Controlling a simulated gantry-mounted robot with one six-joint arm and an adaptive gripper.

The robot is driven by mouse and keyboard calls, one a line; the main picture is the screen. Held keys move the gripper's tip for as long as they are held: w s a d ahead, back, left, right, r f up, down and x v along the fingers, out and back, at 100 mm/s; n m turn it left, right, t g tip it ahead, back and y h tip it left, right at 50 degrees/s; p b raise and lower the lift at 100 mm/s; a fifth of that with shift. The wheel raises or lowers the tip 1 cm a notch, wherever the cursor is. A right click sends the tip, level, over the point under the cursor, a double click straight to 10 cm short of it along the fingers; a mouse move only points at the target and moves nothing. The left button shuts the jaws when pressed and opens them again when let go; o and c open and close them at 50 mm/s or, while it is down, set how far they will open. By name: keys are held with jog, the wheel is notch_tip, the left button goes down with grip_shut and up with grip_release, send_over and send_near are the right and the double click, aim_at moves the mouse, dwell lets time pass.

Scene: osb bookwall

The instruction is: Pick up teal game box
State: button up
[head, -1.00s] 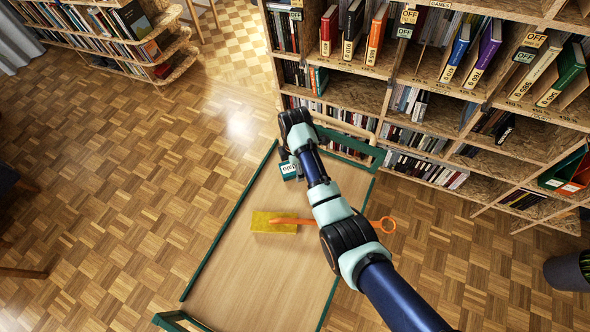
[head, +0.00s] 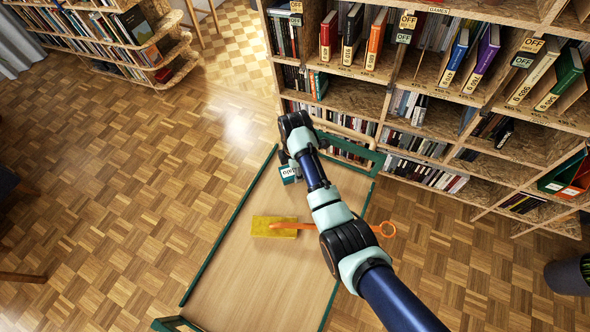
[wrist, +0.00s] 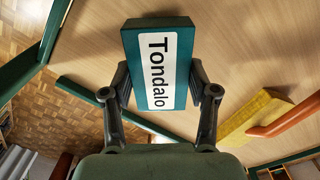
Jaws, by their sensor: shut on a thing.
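The teal game box (wrist: 183,80) has a white label reading "Tondalo" and fills the upper middle of the wrist view. My gripper (wrist: 160,92) has one finger against each side of it and is shut on it. In the head view the teal box (head: 289,175) shows in part near the far left end of the wooden cart top, with my gripper (head: 290,160) mostly hidden by my arm. I cannot tell whether the box touches the top.
The cart top (head: 250,275) has raised green edges. The bookshelf (head: 440,125) stands close behind. The cart's near part is clear.

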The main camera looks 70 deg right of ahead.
notch_tip(320, 180, up, 19)
jog(key=p, duration=0.9)
jog(key=shift+r+p, duration=0.2)
jog(key=shift+p, duration=0.2)
